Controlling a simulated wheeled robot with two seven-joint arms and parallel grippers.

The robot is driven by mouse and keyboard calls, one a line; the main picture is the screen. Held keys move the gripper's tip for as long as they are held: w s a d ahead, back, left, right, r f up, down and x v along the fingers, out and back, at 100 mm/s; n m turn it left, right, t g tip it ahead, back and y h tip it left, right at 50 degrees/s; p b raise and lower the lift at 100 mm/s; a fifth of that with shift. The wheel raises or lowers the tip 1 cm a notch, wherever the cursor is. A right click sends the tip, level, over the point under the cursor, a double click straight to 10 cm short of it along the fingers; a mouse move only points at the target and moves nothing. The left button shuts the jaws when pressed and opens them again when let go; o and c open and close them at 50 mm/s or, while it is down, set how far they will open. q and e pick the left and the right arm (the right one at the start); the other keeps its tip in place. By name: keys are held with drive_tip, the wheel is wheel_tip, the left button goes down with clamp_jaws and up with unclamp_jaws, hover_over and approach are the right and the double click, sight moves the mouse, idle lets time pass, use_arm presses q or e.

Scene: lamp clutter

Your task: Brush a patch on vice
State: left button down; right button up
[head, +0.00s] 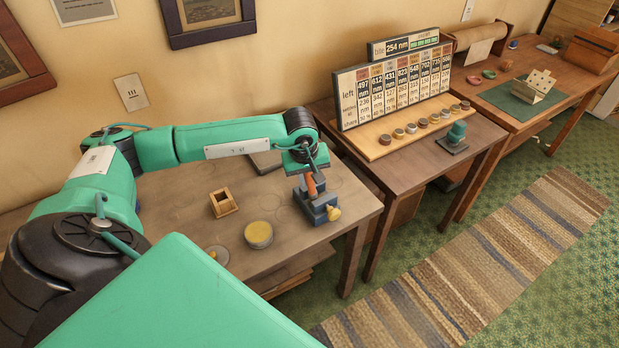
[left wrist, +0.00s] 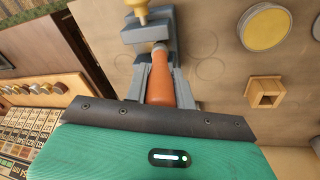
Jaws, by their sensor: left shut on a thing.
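The blue-grey vice (head: 318,206) stands at the right end of the near wooden table, with a yellow knob (head: 333,213) at its front. My left gripper (head: 309,178) is right above the vice, pointing down. It is shut on the orange handle of a brush (head: 311,187). In the left wrist view the orange handle (left wrist: 160,80) runs from between the fingers towards the vice (left wrist: 147,32). The brush's tip is hidden against the vice, so I cannot tell whether it touches. No patch can be made out. My right gripper is not in view.
A small open wooden box (head: 223,203) and a round yellow-topped tin (head: 258,235) stand left of the vice. A dark flat block (head: 265,162) lies behind. A second table carries a number board (head: 392,85) and a row of knobs.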

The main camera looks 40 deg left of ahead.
sight(309, 187)
use_arm(q)
drive_tip(key=shift+w+p+v, duration=0.15)
drive_tip(key=shift+p+v, duration=0.1)
drive_tip(key=shift+v, duration=0.55)
drive_tip(key=shift+w+p+v, duration=0.2)
drive_tip(key=shift+v, duration=0.6)
drive_tip(key=shift+r, duration=0.1)
drive_tip(key=shift+y, duration=0.5)
drive_tip(key=w+d+r, duration=0.2)
drive_tip(key=w+r, duration=0.1)
drive_tip(key=shift+w+d+r, duration=0.1)
drive_tip(key=shift+w, duration=0.15)
